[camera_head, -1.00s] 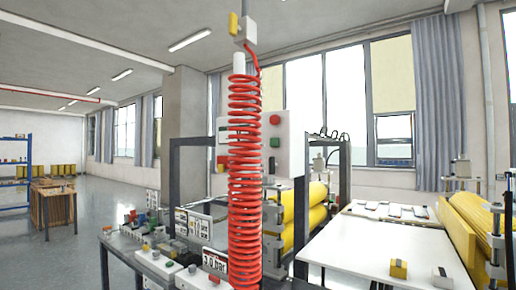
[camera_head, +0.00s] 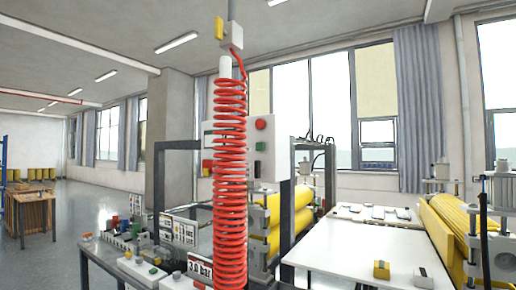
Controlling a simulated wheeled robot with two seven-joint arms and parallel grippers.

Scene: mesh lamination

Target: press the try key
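I cannot make out a key labelled "try". A control box with a red button and a green button (camera_head: 260,135) is mounted on the machine frame, partly hidden behind the red coiled hose (camera_head: 229,180). Small boxes with coloured buttons (camera_head: 135,235) stand on the bench at the lower left, too small to read. A sign reading "3.0 bar" (camera_head: 199,268) stands at the bench's front, partly behind the hose. Neither of my grippers shows in the head view.
The dark bench (camera_head: 98,257) runs along the lower left. A white table (camera_head: 350,250) with a yellow block (camera_head: 381,269) lies at the right, beside yellow rollers (camera_head: 442,232).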

